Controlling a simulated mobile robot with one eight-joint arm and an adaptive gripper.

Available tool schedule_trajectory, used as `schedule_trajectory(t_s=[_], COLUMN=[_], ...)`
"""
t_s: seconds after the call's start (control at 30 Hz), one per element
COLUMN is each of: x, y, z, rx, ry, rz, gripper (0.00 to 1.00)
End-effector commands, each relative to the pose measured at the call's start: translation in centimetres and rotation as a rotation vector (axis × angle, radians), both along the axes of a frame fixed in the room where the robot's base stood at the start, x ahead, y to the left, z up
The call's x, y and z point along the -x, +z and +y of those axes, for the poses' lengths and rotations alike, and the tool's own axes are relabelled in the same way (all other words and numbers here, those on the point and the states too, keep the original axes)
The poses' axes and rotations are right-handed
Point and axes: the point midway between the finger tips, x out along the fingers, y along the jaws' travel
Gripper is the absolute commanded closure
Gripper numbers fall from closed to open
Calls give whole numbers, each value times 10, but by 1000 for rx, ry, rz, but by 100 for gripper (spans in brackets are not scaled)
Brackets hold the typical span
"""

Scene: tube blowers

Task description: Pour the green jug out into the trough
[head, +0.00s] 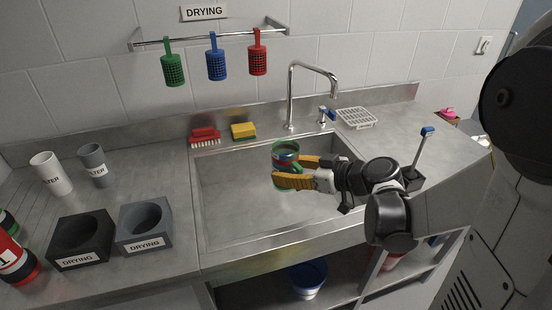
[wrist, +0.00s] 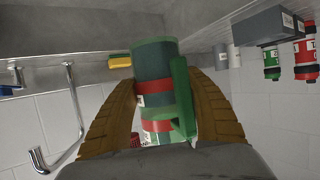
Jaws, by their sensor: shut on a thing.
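The green jug (head: 285,149) is a see-through green cup with red bands and a handle. It hangs above the steel trough (head: 232,213), near its middle, and looks close to upright in the head view. My gripper (head: 288,168) is shut on the jug, with yellow fingers on both sides of its body. In the wrist view, the jug (wrist: 155,62) stands between the two fingers (wrist: 163,85), with its green handle toward the right. That view is upside down. I cannot tell how much the jug holds.
A tap (head: 292,95) rises behind the trough. A red brush (head: 205,135) and yellow sponge (head: 243,130) lie on its back edge. Black (head: 80,240) and grey (head: 145,226) drying blocks and two filter cups stand at left. A drain rack (head: 356,118) lies at right.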

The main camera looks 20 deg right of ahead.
Motion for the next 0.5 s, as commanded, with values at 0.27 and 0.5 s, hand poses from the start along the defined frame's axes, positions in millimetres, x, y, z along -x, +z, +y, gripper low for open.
schedule_trajectory(t_s=[0.27, 0.5], x=[-2, -8], y=[-9, -19], z=[0, 2], rx=[-2, -2], ry=[20, 19], rz=[-8, -7], gripper=[86, 86])
